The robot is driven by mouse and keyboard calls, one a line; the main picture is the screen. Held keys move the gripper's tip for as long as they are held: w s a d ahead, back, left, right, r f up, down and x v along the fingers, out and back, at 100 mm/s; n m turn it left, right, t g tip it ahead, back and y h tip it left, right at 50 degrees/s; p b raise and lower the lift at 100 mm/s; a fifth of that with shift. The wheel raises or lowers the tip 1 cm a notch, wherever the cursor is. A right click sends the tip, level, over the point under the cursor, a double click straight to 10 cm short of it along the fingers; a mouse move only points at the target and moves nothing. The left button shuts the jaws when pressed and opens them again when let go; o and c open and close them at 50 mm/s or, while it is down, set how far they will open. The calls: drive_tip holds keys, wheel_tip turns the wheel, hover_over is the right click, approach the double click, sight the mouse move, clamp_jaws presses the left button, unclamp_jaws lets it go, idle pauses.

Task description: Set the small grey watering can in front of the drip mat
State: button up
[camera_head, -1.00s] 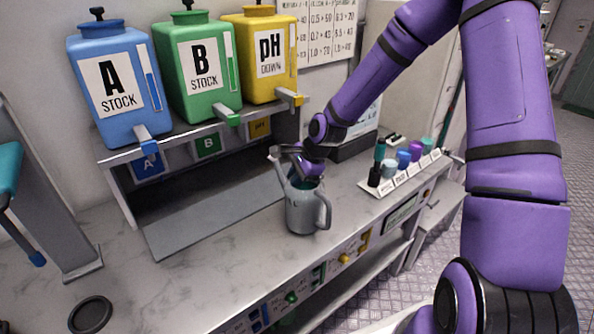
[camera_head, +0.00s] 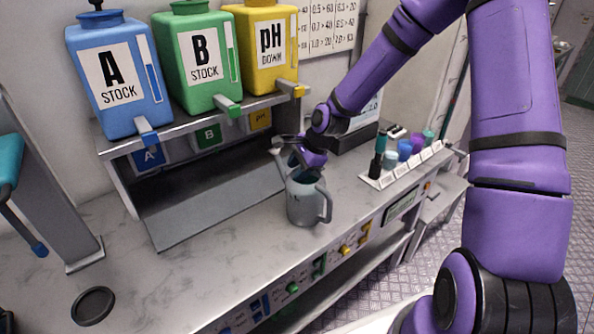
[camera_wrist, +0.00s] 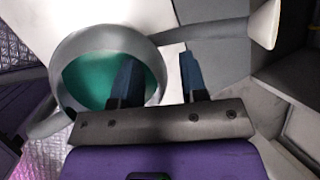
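The small grey watering can (camera_head: 302,208) stands upright on the counter, off the right front corner of the dark grey drip mat (camera_head: 205,205). Its spout points to the back left and its handle to the right. My gripper (camera_head: 300,170) reaches down at its top from behind. In the wrist view the can's round rim (camera_wrist: 78,52) and teal inside show at the left. My gripper (camera_wrist: 158,80) is open there, with one finger over the can's opening and the other outside the rim. A gap shows between the fingers. The fingertips are hard to see in the head view.
Blue (camera_head: 120,75), green (camera_head: 200,60) and yellow (camera_head: 262,50) tanks stand on a shelf above the mat. A white rack (camera_head: 405,168) of small bottles is right of the can. A black round dish (camera_head: 93,306) lies at the front left. The counter before the mat is clear.

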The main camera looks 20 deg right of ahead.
drive_tip(key=v, duration=1.1)
drive_tip(key=s+d+r+n+t+h, duration=0.1)
drive_tip(key=s+r+n+h, duration=0.1)
drive_tip(key=s+r+n, duration=0.6)
drive_tip(key=s+d+r+n+t+h, duration=0.1)
drive_tip(key=s+r+n+h, duration=0.1)
drive_tip(key=s+r+n, duration=0.6)
drive_tip(key=shift+s+d+r, duration=0.15)
drive_tip(key=shift+s+r, duration=2.5)
drive_tip(key=shift+s, duration=3.95)
